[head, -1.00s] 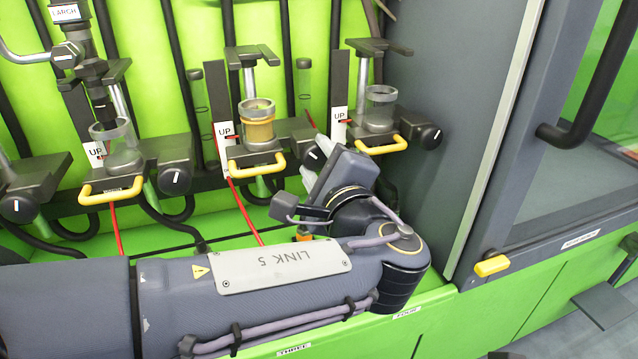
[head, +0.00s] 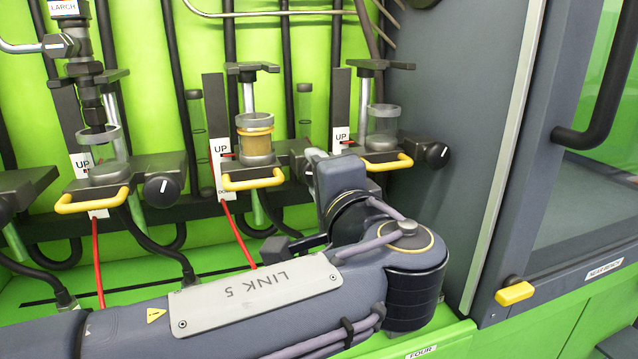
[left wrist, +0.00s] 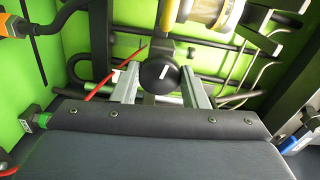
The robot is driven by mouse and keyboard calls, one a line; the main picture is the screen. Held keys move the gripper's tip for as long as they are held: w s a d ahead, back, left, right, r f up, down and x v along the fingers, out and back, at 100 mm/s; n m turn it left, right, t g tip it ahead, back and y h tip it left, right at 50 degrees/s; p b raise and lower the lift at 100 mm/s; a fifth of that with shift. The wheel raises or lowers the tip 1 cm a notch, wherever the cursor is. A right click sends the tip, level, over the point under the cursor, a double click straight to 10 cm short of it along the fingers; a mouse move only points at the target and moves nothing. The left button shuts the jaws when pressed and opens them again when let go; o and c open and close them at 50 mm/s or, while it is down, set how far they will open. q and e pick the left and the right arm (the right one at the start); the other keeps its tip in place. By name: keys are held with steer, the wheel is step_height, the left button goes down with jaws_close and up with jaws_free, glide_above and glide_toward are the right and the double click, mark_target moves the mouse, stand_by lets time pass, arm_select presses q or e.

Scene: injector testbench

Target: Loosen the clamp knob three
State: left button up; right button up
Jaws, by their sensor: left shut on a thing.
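Clamp knob three is a round black knob with a white pointer line. In the left wrist view clamp knob three (left wrist: 159,74) sits between the two grey fingers of my left gripper (left wrist: 160,90), which is shut on it. Its pointer line is nearly upright, tilted slightly. In the head view my left gripper (head: 312,160) reaches to the right side of the third station, and its body and wrist hide most of the knob. The third station's clamp (head: 253,72) stands over a glass cup with an amber band (head: 255,143). My right gripper is not seen.
Neighbouring knobs are knob two (head: 161,190) on the left and knob four (head: 437,154) on the right. Yellow handles (head: 252,181), red tubes (head: 238,235) and black hoses surround the stations. A grey cabinet wall (head: 450,90) closes off the right side.

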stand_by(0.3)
arm_select(q)
steer(key=o, duration=1)
steer(key=p+v, duration=0.1)
steer(key=v, duration=0.7)
